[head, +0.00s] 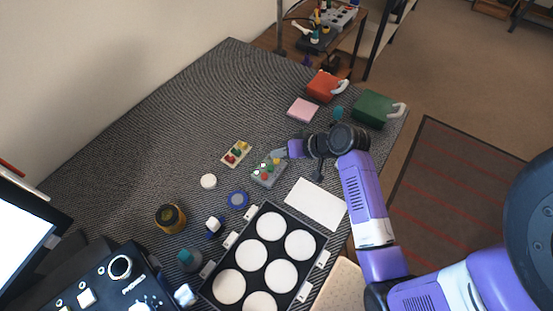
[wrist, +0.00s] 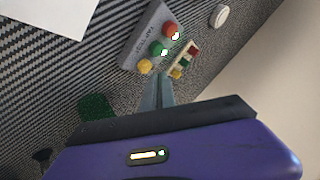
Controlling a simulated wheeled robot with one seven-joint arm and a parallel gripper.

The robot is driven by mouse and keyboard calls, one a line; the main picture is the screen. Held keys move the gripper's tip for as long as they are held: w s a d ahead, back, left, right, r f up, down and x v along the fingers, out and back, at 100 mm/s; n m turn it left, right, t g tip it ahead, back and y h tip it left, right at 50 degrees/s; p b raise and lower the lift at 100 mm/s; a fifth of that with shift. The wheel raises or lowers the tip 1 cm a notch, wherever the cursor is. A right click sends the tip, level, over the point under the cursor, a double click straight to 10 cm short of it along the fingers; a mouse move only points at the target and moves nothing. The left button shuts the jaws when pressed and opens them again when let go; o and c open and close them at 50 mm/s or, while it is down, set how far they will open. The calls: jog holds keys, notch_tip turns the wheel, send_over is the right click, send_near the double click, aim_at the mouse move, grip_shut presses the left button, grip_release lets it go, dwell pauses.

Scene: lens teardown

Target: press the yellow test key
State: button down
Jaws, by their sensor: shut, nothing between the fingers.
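A grey test box (head: 268,170) with a row of coloured keys sits on the dark woven table top; it also shows in the wrist view (wrist: 138,42). Its yellow key (wrist: 145,66) is at the end nearest my gripper, with a green key (wrist: 157,47) and a red key (wrist: 169,28) beyond it. My gripper (wrist: 159,80) is shut and empty, pointing down, with its fingertips close beside the yellow key in the picture. In the head view my gripper (head: 281,153) is at the box's upper right end. I cannot tell whether the tips touch the key.
A small beige board (head: 227,162) with coloured keys lies left of the box. A white sheet (head: 315,204) and a black tray (head: 283,208) with white round pads lie nearer. Red (head: 322,86) and green (head: 372,108) blocks and a pink pad (head: 303,110) stand farther back.

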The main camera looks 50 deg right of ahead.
aim_at(279, 161)
jog(key=shift+f, duration=0.15)
jog(key=shift+f, duration=0.3)
jog(key=shift+f+b, duration=0.3)
jog(key=shift+f, duration=0.1)
dwell(0.7)
dwell(0.4)
jog(key=shift+r+p, duration=0.85)
jog(key=shift+p, duration=0.1)
notch_tip(279, 161, up, 5)
jog(key=p, duration=0.5)
jog(key=shift+r, duration=0.1)
dwell(0.5)
